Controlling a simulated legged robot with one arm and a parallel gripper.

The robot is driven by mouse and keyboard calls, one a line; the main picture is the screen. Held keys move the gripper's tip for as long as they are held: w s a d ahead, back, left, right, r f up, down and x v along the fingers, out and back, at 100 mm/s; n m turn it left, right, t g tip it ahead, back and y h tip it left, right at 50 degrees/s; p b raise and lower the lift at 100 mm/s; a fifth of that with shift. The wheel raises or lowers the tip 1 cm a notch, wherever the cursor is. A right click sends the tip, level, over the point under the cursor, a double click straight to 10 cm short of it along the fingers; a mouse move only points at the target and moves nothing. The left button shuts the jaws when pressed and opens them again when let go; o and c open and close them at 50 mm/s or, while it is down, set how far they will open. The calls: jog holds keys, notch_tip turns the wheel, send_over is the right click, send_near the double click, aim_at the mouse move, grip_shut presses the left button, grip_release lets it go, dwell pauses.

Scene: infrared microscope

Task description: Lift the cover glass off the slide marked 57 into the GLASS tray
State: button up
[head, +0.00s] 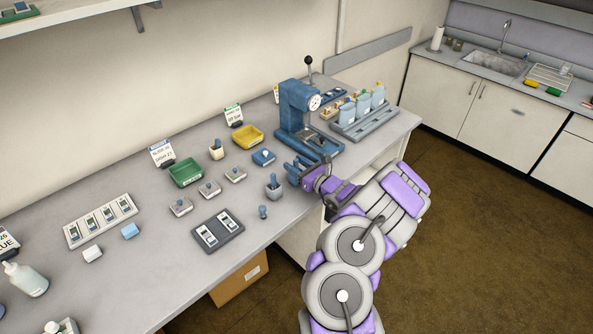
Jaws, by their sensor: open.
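My gripper (292,172) is open and empty, above the bench in front of the blue microscope press. A dark grey holder (235,239) with two slides (208,235) lies left of it, near the bench's front edge. A pale rack (72,237) with several slides stands further left. The numbers on the slides are too small to read, so I cannot tell which is marked 57. A green tray (186,172) and a yellow tray (247,137) sit at the back; I cannot read which is marked GLASS. No cover glass can be made out.
The blue press (292,108) and a rack of pouches (362,118) stand at the right. Several small knobbed blocks (209,188), a grey cup (273,188) and a blue peg (262,212) stand between the trays and holder. A bottle (27,280) is far left.

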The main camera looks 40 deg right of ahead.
jog(key=shift+a, duration=0.2)
jog(key=shift+c, duration=0.4)
grip_shut()
notch_tip(320, 180, up, 10)
jog(key=shift+r+p, duration=0.1)
jog(key=shift+p, duration=1.05)
